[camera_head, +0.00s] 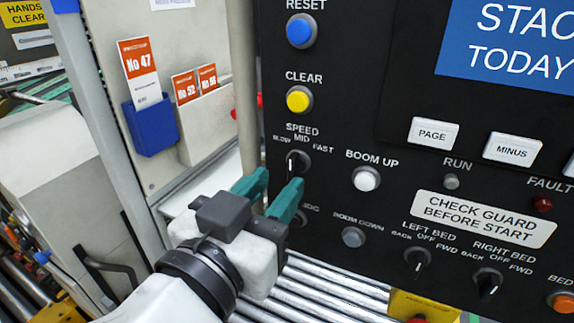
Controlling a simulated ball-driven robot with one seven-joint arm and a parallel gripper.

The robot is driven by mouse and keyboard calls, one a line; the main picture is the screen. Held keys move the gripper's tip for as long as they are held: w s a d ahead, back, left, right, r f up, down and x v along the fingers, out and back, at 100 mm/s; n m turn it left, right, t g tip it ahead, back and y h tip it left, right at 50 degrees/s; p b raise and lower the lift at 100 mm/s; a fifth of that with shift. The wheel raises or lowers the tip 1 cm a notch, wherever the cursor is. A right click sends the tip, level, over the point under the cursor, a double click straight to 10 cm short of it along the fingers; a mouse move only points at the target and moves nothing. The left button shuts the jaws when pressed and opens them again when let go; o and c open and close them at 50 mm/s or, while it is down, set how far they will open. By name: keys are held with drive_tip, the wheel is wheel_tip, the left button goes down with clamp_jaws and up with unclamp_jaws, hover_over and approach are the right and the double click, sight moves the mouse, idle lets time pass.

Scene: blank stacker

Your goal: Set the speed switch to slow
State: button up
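The speed switch (298,163) is a black rotary knob on the dark control panel (400,180), under the labels SLOW, MID and FAST. I cannot tell for sure which label its pale pointer mark faces. My gripper (282,177) has two teal fingers held apart with nothing visible between them. The fingers are just below and to the left of the switch, with the right fingertip close under it in the picture. I cannot tell whether it touches the panel. The gripper partly covers the label and control below the switch.
The yellow clear button (299,99) is above the switch, the white boom up button (366,179) to its right. Left bed (417,259) and right bed (487,282) switches sit lower right. A grey post (243,80) stands left of the panel; metal rollers (325,290) lie below.

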sight(290, 169)
drive_tip(key=shift+p+x, duration=0.3)
drive_tip(key=shift+x, duration=1.55)
drive_tip(key=shift+c, duration=0.3)
clamp_jaws()
